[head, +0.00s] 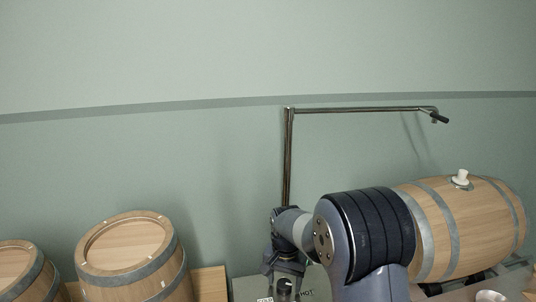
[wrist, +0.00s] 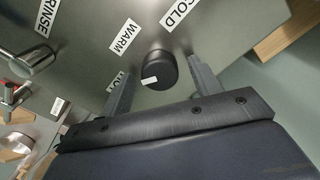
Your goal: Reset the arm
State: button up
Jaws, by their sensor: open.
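My gripper (wrist: 160,65) is open in the wrist view, with one finger on each side of a black round knob (wrist: 158,66). I cannot tell whether the fingers touch the knob. The knob has a white mark on its lower left, facing roughly toward the partly hidden HOT label (wrist: 122,80). WARM (wrist: 125,36) and COLD (wrist: 181,13) labels sit around it on a grey panel (wrist: 225,30). In the head view my arm is bent forward and down, with my gripper (head: 285,268) low at the panel.
A barrel (head: 480,240) with a white bung (head: 461,177) lies at the right. Two upright barrels (head: 130,255) (head: 25,272) stand at the left. A metal pipe (head: 360,109) rises behind the arm. A chrome fitting (wrist: 28,60) and a RINSE label (wrist: 47,17) show at left in the wrist view.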

jog(key=m+p, duration=0.1)
jog(key=m, duration=0.5)
dwell(0.7)
